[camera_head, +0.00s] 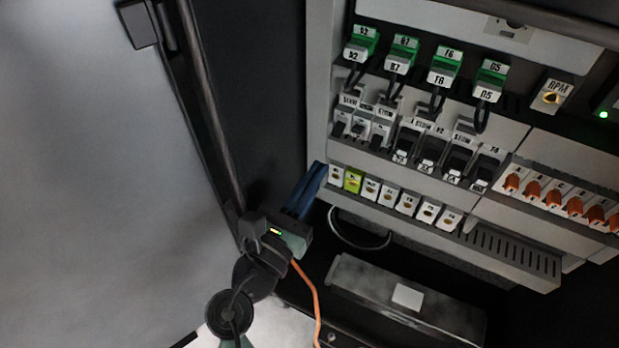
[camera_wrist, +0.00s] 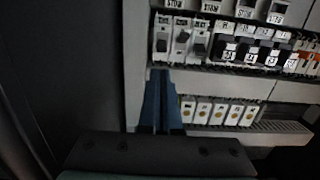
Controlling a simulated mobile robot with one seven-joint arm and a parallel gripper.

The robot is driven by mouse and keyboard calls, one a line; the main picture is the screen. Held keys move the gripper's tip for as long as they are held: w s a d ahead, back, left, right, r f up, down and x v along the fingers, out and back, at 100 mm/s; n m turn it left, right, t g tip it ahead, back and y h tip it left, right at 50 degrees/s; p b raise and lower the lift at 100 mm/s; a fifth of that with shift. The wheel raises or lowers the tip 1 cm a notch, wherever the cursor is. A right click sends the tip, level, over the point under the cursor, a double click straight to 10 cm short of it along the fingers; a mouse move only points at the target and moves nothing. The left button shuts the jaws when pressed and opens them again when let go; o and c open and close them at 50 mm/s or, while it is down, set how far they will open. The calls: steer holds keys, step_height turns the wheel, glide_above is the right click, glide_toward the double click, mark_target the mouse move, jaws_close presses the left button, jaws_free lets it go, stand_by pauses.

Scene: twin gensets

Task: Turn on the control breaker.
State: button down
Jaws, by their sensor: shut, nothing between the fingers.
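A row of breakers with black levers runs across the panel. Three narrow white ones stand at its left end: left (camera_head: 343,122), middle (camera_head: 361,122) and right (camera_head: 382,128). They also show in the wrist view as left (camera_wrist: 162,36), middle (camera_wrist: 180,36) and right (camera_wrist: 199,40). The middle lever looks higher than its neighbours there. The labels are too blurred to tell which is the control breaker. My gripper (camera_head: 318,168) has blue fingers, shut and empty, at the panel's lower left edge. In the wrist view the fingertips (camera_wrist: 160,74) appear just below the left narrow breaker; contact cannot be told.
Wider black breakers (camera_head: 432,148) stand to the right, with orange-levered units (camera_head: 532,188) beyond. Green plug units (camera_head: 403,53) with cables sit above. Terminal blocks (camera_head: 388,195) and a slotted duct (camera_head: 510,256) lie below. A dark cabinet wall (camera_head: 262,95) is close on the left.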

steer(key=x, duration=0.6)
steer(key=shift+w, duration=0.15)
steer(key=shift+r+p, duration=0.15)
steer(key=shift+p, duration=0.4)
steer(key=shift+p, duration=0.85)
